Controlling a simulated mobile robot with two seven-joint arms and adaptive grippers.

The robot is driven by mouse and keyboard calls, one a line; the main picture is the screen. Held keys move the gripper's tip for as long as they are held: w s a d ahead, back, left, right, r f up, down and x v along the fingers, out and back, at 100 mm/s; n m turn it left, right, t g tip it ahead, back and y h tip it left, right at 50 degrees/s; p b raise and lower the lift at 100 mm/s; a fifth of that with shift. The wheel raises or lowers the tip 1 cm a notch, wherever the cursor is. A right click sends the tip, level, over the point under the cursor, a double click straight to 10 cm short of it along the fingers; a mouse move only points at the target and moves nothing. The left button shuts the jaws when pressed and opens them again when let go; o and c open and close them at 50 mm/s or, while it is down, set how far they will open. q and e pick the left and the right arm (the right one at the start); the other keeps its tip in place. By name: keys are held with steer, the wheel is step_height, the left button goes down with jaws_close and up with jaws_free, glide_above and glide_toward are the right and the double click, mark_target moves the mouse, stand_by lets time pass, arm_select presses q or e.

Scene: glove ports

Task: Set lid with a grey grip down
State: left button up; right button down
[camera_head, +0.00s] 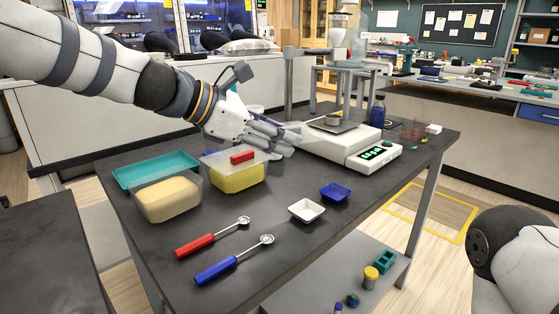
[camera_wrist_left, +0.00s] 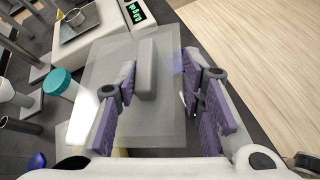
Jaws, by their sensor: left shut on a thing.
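My left gripper (camera_head: 278,138) is over the table, just left of the balance. It is shut on the grey grip (camera_wrist_left: 147,72) of a translucent lid (camera_wrist_left: 105,75), seen best in the left wrist view. The lid's flat plate spreads out beyond the fingers. In the head view the hand mostly hides this lid, and I cannot tell its height above the table. My right gripper is out of view; only part of my right arm shows at lower right.
A clear tub with cream contents (camera_head: 168,198) stands at left by a teal tray (camera_head: 125,178). A yellow-filled tub (camera_head: 238,180) has a red-grip lid (camera_head: 242,157). Red (camera_head: 196,244) and blue (camera_head: 216,271) spoons, small dishes (camera_head: 307,210) and a balance (camera_head: 340,147) surround bare tabletop.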

mark_target(270, 140)
arm_select(q)
steer(key=shift+w+f, duration=0.45)
steer(key=shift+f, duration=0.2)
steer(key=shift+w+f, duration=0.45)
steer(key=shift+f, duration=0.15)
steer(key=f, duration=0.3)
steer(key=shift+w+f+b, duration=0.3)
steer(key=shift+w, duration=0.05)
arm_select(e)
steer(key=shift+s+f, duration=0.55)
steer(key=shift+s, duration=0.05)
